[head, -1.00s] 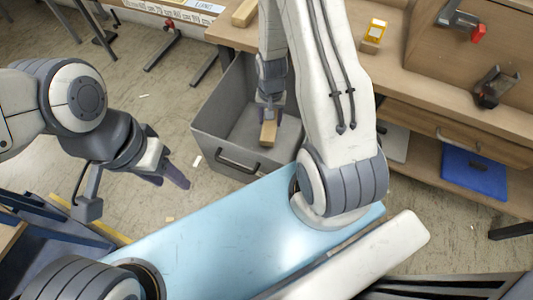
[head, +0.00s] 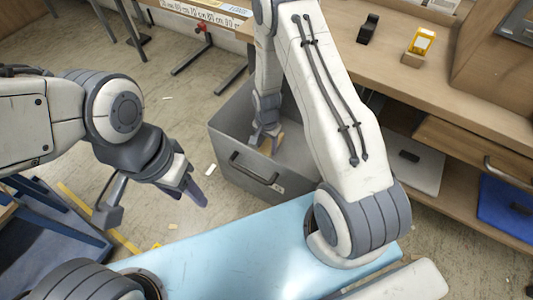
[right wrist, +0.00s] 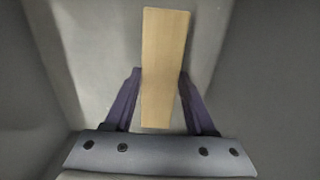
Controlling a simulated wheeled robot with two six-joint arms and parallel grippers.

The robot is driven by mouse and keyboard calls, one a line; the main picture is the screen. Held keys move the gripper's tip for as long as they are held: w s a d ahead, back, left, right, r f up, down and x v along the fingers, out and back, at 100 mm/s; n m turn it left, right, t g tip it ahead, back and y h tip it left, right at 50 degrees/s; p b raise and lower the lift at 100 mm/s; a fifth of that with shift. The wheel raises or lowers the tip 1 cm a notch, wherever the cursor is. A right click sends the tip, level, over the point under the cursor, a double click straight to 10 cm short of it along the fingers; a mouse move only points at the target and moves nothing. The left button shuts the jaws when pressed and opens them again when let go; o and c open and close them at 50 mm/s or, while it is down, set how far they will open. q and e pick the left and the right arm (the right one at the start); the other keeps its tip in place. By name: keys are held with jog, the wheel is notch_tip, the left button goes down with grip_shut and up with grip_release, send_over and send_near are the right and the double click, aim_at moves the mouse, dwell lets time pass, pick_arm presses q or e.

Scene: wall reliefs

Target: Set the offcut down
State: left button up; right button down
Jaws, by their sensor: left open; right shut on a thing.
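The offcut (right wrist: 165,65) is a short, pale wooden block. In the right wrist view it sits between the two dark fingers of my right gripper (right wrist: 161,90), which is shut on it. In the head view the offcut (head: 267,146) shows partly below my right gripper (head: 266,138), inside the grey bin (head: 228,152). Whether the block touches the bin floor cannot be told. My left gripper (head: 190,186) is open and empty, over the floor left of the bin.
A wooden workbench (head: 430,85) runs along the right, with a yellow-topped item (head: 420,42) and a black holder (head: 368,28) on it. A blue case (head: 507,208) and a grey case (head: 412,164) lie on the shelf below. Bin walls surround my right gripper.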

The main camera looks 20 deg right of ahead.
aim_at(266, 152)
jog(key=shift+w+a+f+b, duration=0.15)
jog(key=shift+f+b, duration=0.65)
jog(key=shift+f, duration=1.3)
jog(key=shift+f, duration=0.2)
jog(key=shift+c, duration=1.2)
grip_release()
jog(key=shift+r, duration=0.1)
notch_tip(266, 152, up, 11)
jog(key=p, duration=0.4)
jog(key=shift+r, duration=0.6)
jog(key=shift+r, duration=0.1)
